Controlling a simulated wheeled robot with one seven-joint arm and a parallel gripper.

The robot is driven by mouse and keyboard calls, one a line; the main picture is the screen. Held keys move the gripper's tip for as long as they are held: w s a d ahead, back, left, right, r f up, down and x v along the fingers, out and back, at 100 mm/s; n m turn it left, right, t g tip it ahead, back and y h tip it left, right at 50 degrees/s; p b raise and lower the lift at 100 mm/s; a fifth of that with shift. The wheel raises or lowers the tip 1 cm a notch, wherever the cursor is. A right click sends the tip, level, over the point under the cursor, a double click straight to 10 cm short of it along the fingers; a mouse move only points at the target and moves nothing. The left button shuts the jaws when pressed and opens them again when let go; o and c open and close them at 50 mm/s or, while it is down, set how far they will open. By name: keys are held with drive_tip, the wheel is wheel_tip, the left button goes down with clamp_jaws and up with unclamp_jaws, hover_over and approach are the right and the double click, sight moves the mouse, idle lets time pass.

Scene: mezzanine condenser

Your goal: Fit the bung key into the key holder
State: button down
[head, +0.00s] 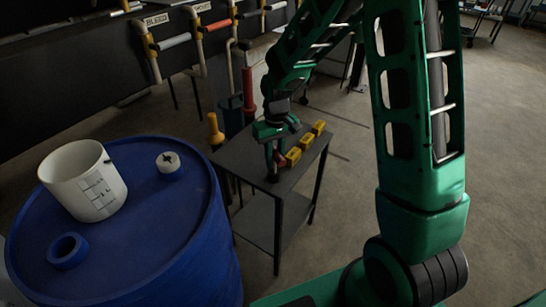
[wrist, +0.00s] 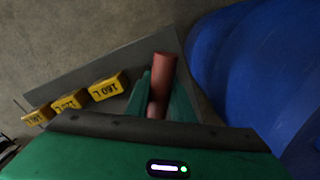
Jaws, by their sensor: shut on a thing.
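My gripper (head: 275,150) is shut on a red cylindrical piece, which I take to be the bung key; it shows between the green fingers in the wrist view (wrist: 164,75). In the head view the gripper points down over the small dark table (head: 235,155). A black round part (head: 272,177) shows just below the fingers; I cannot tell whether it belongs to the key. A white round piece with a dark cross-shaped mark (head: 168,160) lies on the blue drum. I cannot tell for certain which thing is the key holder.
Several yellow blocks (head: 306,142) stand in a row on the table, marked "160 L" in the wrist view (wrist: 107,87). The blue drum (head: 140,225) at left bears a white cup (head: 85,185) and a blue ring (head: 68,250). Pipes with valves (head: 170,42) run behind.

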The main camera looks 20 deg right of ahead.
drive_tip(key=c, duration=1.5)
unclamp_jaws()
drive_tip(key=shift+o, duration=0.2)
wheel_tip(320, 180, up, 11)
drive_tip(key=shift+w+d+f, duration=0.1)
drive_tip(key=shift+f, duration=0.1)
drive_tip(key=s+d+r+m, duration=0.2)
drive_tip(key=s+d+r, duration=0.2)
drive_tip(key=s+d, duration=0.35)
drive_tip(key=s+d+r+m, duration=0.1)
drive_tip(key=s+d, duration=0.3)
drive_tip(key=s, duration=0.8)
drive_tip(key=s+d+r+m, duration=0.1)
drive_tip(key=s+d+m, duration=0.3)
drive_tip(key=s, duration=0.7)
drive_tip(key=shift+s+d+r+m, duration=0.3)
drive_tip(key=shift+s+d, duration=0.05)
drive_tip(key=shift+d, duration=0.4)
